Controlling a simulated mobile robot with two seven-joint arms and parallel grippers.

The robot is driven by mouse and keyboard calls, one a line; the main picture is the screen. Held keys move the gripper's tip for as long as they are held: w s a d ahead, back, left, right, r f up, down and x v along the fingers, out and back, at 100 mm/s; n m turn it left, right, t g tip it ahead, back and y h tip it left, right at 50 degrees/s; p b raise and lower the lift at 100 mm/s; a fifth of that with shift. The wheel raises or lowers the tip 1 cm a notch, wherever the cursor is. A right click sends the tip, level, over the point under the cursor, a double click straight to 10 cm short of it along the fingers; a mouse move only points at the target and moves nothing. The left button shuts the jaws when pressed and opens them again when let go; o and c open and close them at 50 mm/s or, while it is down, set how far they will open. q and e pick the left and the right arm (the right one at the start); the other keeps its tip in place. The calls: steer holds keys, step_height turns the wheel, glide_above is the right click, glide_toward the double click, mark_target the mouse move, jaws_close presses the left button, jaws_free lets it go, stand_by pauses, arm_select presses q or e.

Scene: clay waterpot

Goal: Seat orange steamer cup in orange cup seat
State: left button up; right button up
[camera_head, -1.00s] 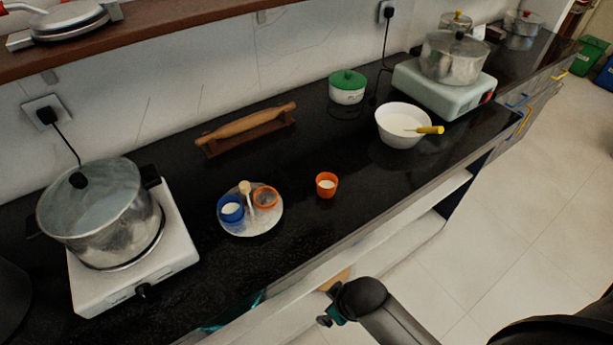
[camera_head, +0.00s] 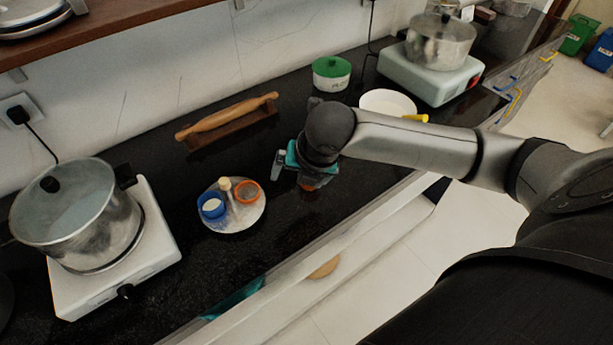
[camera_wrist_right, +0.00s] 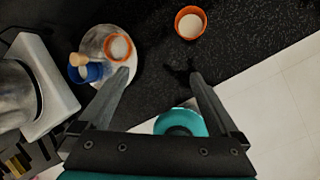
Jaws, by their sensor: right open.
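The orange steamer cup (camera_wrist_right: 190,23), with white contents, stands upright on the black counter at the top of the right wrist view. In the head view only an orange sliver of it (camera_head: 312,184) shows below my right gripper. The orange cup seat (camera_wrist_right: 117,48) is an orange ring on the round metal plate (camera_wrist_right: 131,75); it also shows in the head view (camera_head: 247,193). My right gripper (camera_wrist_right: 160,76) is open and empty, with its fingers pointing toward the counter and the cup beyond the fingertips. My left gripper is not in view.
A blue cup (camera_head: 211,206) and wooden peg (camera_head: 225,187) are on the plate. A pot (camera_head: 78,215) on a burner stands left, a rolling pin (camera_head: 226,116) behind, a white bowl (camera_head: 385,102) beyond my arm. Counter between plate and gripper is clear.

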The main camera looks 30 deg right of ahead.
steer(key=d+r+n+h, duration=0.1)
steer(key=d+r+n, duration=0.25)
steer(key=d, duration=0.25)
steer(key=shift+n, duration=0.45)
steer(key=b+x, duration=0.2)
steer(key=x, duration=0.8)
steer(key=shift+w+f+b, duration=0.15)
steer(key=shift+w+b, duration=0.1)
steer(key=shift+b, duration=0.15)
steer(key=x, duration=0.2)
steer(key=b+x, duration=0.1)
steer(key=x, duration=0.1)
steer(key=shift+s, duration=0.25)
steer(key=shift+w+f+b, duration=0.3)
steer(key=shift+f+b, duration=0.1)
steer(key=shift+f, duration=0.2)
steer(key=c, duration=1.4)
steer(key=shift+r, duration=0.15)
